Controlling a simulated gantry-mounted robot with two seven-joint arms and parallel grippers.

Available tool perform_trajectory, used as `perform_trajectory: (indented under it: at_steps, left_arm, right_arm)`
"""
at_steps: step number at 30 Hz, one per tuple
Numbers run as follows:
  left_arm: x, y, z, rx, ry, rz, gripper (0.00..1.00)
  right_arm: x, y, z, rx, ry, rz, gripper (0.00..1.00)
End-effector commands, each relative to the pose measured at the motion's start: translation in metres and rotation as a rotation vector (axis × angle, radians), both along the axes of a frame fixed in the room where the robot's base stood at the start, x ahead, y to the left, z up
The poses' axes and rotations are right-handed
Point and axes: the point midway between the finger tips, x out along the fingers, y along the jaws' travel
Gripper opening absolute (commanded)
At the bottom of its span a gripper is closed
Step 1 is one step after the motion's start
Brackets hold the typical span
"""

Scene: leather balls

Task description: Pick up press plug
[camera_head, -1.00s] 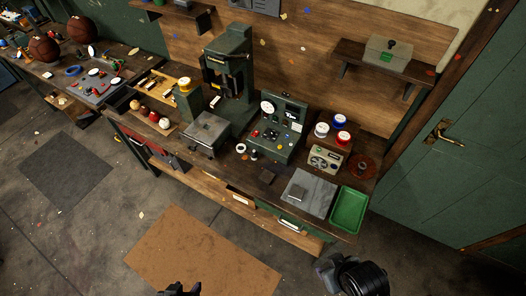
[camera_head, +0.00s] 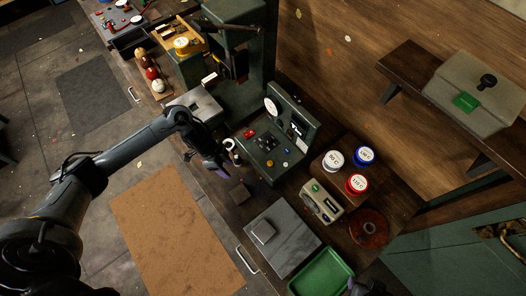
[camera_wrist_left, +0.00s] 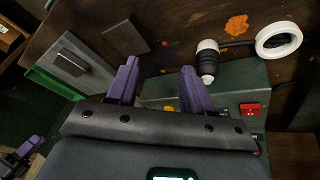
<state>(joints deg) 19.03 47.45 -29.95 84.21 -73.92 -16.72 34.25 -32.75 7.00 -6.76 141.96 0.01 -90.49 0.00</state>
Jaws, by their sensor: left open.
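A black-and-white plug-like piece (camera_wrist_left: 208,60), apparently the press plug, stands on the dark bench top in the left wrist view. A white ring (camera_wrist_left: 278,40) is beside it, with a dark cord-like strip between them. In the head view the white ring (camera_head: 228,144) and the plug (camera_head: 237,159) show beside the green control box (camera_head: 272,140). My left gripper (camera_head: 220,168) is open and empty at the bench's front edge, close to the plug. In the left wrist view its purple fingers (camera_wrist_left: 160,70) point to the plug's left, apart from it. My right gripper (camera_wrist_left: 22,152) shows partly at lower left.
A press (camera_head: 240,60) stands behind. A small dark block (camera_head: 238,194) lies near the front edge.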

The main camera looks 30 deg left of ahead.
Motion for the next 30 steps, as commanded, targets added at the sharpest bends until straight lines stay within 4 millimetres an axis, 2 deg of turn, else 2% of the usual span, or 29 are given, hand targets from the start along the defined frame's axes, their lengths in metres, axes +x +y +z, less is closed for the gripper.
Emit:
perform_trajectory:
  at_steps: [1,3,6,8,18,26,30]
  left_arm:
    - [0.018,0.014,0.005,0.024,-0.035,0.005,0.51]
    - [0.035,0.024,0.018,0.042,-0.073,0.009,0.51]
    - [0.053,0.03,0.03,0.051,-0.112,0.014,0.51]
    - [0.059,0.029,0.031,0.051,-0.124,0.015,0.51]
    - [0.071,0.013,-0.004,0.049,-0.133,0.016,0.51]
    - [0.073,0.01,-0.017,0.049,-0.133,0.016,0.51]
    - [0.075,0.008,-0.034,0.049,-0.131,0.017,0.51]
  right_arm:
    - [0.0,0.001,-0.01,0.002,0.0,0.0,0.43]
    - [-0.001,0.001,-0.015,0.003,0.002,0.0,0.43]
    - [-0.004,0.002,-0.021,0.006,0.01,0.0,0.43]
    - [-0.007,0.003,-0.023,0.008,0.017,0.0,0.43]
    - [-0.004,0.003,-0.022,0.01,0.01,-0.002,0.43]
    - [-0.004,0.001,-0.021,0.002,0.008,0.002,0.43]
    - [-0.003,0.0,-0.02,-0.003,0.007,0.004,0.43]
